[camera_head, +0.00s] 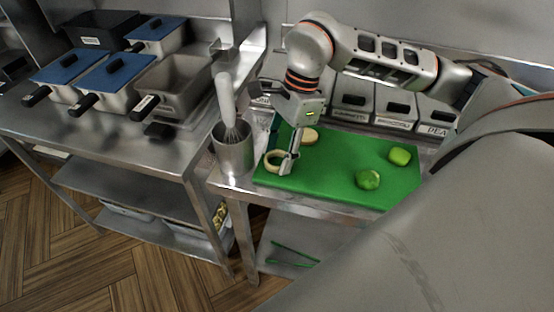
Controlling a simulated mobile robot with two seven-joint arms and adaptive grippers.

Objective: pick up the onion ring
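The onion ring (272,161), a pale tan ring, is at the left end of the green cutting board (335,182). My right gripper (285,166) points down at the ring's right side, its fingers overlapping the ring's edge in the picture. The fingers show almost edge-on, so I cannot tell whether they are open or closed on the ring. Part of the ring is hidden behind them. My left gripper is not in view.
A pale round piece (309,136) and two green vegetables, one in front (368,179) and one behind (400,156), lie on the board. A metal pot (233,157) holding a whisk stands left of it. Labelled bins (352,100) line the back.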

